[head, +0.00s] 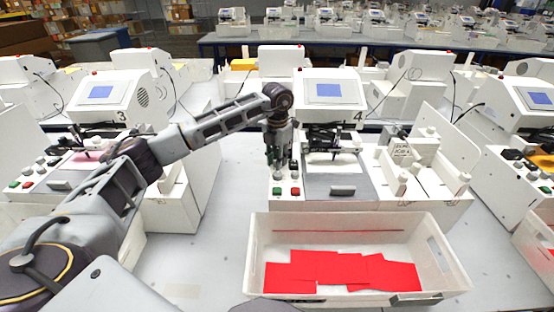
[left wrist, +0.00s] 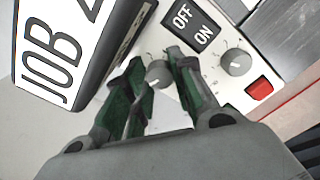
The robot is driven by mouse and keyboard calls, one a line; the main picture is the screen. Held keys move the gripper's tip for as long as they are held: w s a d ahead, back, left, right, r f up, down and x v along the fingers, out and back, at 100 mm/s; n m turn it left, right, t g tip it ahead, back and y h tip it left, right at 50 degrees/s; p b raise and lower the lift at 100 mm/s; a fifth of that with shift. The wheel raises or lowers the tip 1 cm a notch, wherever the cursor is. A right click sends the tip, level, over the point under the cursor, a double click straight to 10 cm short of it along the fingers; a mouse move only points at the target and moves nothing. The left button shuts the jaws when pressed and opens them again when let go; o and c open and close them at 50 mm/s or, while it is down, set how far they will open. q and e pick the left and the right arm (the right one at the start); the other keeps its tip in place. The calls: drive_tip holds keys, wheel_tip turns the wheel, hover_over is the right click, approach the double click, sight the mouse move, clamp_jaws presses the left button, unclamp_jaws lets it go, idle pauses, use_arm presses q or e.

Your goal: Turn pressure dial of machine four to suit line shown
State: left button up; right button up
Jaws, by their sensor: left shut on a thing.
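Machine four (head: 359,116) stands at the middle of the table, with a blue screen (head: 335,90) whose text is too small to read. My left gripper (head: 280,165) points down over the control panel at its left side. In the left wrist view, a grey dial (left wrist: 158,74) with a printed scale sits between the green fingertips, and the gripper (left wrist: 160,80) is shut on it. A second grey dial (left wrist: 236,62) with a white pointer mark is free to the right. I cannot read which dial is for pressure. My right gripper is not in view.
An OFF/ON switch (left wrist: 193,25) and a red button (left wrist: 259,88) are close to the dials. A white JOB sign (left wrist: 55,45), partly cut off, stands beside the fingers. A white bin (head: 258,245) with red sheets (head: 330,268) stands in front. Machine three (head: 120,116) is to the left.

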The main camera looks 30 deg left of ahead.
use_arm(q)
drive_tip(key=shift+w+r, duration=0.1)
drive_tip(key=o, duration=1.1)
drive_tip(key=shift+c, duration=0.2)
drive_tip(key=shift+a+r, duration=0.1)
drive_tip(key=shift+r, duration=3.8)
